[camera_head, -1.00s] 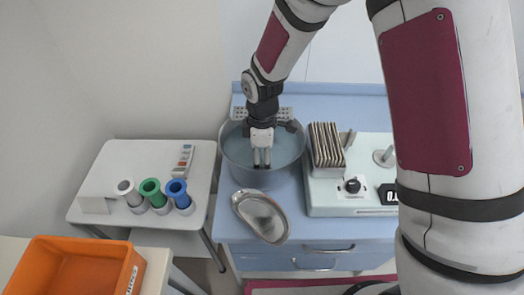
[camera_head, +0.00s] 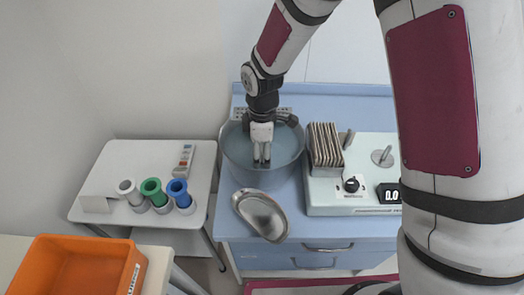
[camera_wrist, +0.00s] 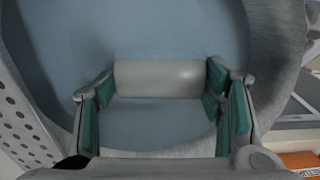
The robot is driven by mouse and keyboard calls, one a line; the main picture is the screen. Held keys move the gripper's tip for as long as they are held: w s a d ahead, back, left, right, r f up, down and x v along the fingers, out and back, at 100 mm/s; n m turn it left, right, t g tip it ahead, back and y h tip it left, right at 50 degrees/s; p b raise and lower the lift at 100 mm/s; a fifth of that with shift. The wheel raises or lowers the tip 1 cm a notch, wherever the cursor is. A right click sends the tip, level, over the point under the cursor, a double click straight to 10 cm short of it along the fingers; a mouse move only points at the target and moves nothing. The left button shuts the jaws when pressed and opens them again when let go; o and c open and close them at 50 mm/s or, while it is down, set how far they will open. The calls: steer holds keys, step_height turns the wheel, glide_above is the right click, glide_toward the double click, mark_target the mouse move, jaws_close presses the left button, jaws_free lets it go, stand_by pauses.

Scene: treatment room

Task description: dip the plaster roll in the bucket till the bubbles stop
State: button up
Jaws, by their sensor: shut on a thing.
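The grey bucket (camera_head: 236,170) stands on the blue cabinet and holds bluish water (camera_head: 288,150). My gripper (camera_head: 262,162) points down inside the bucket's rim. In the wrist view, the plaster roll (camera_wrist: 160,78) is a pale cylinder lying crosswise between the teal finger pads, and my gripper (camera_wrist: 162,95) is shut on its ends. The water (camera_wrist: 150,25) surrounds the roll in that view. I see no bubbles. I cannot tell how deep the roll sits. In the head view, my fingers hide the roll.
A steel kidney dish (camera_head: 260,215) lies in front of the bucket. A white device (camera_head: 350,207) with a brown-edged stack (camera_head: 325,148) stands close at its right. White, green (camera_head: 155,192) and blue rolls stand on the left table. An orange bin (camera_head: 75,268) is at lower left.

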mark_target(262, 150)
step_height(262, 150, up, 15)
steer(key=p, duration=0.4)
stand_by(0.9)
stand_by(1.2)
